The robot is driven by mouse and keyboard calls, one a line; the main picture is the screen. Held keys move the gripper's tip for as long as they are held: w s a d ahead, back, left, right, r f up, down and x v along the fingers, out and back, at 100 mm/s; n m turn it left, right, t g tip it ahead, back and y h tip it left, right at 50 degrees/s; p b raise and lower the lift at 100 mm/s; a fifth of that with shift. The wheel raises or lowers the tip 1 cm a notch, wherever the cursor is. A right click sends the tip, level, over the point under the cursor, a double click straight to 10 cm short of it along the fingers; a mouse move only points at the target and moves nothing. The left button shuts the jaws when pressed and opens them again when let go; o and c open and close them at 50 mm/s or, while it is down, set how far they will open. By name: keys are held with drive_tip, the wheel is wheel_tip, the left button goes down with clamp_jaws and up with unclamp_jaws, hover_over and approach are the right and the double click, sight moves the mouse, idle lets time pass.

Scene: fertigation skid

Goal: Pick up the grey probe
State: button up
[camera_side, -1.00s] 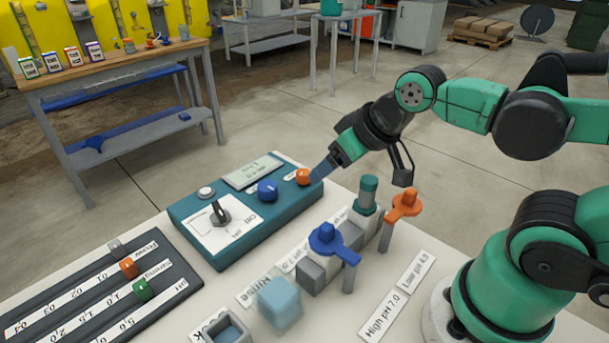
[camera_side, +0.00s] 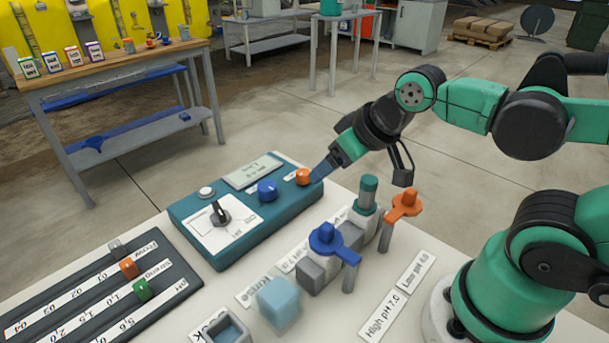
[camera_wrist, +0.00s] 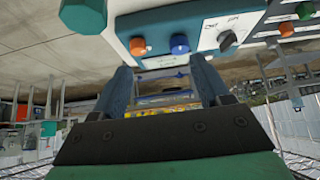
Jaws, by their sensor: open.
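No object stands out clearly as a grey probe. An upright cylinder with a green cap (camera_side: 367,193) stands in the row of grey blocks right of the teal meter box (camera_side: 215,262); I cannot tell whether it is the probe. Its green top also shows at the top left of the wrist view (camera_wrist: 83,15). My gripper (camera_side: 322,170) is above the far right end of the meter box, by the orange knob (camera_side: 303,176) in the side view. In the wrist view my gripper (camera_wrist: 165,85) is open, with nothing between its fingers.
A blue-handled valve (camera_side: 325,238) and an orange-handled valve (camera_side: 404,204) stand by the grey blocks. A pale blue cube (camera_side: 278,303) and an open square holder (camera_side: 228,327) are nearer. A dark slider board (camera_side: 75,308) lies left. The meter box carries a blue knob (camera_side: 267,189) and dark selector (camera_side: 220,213).

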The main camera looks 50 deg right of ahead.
drive_tip(key=shift+o, duration=0.2)
drive_tip(key=shift+r, duration=0.15)
wheel_tip(320, 180, up, 5)
drive_tip(key=m+g, duration=0.3)
drive_tip(key=g, duration=0.4)
hover_over(369, 179)
drive_tip(key=shift+w+a, duration=0.1)
drive_tip(key=shift+w, duration=0.1)
drive_tip(key=f, duration=0.4)
drive_tip(key=shift+s+f, duration=0.15)
drive_tip(key=shift+s, duration=0.1)
drive_tip(key=shift+f, duration=3.35)
clamp_jaws()
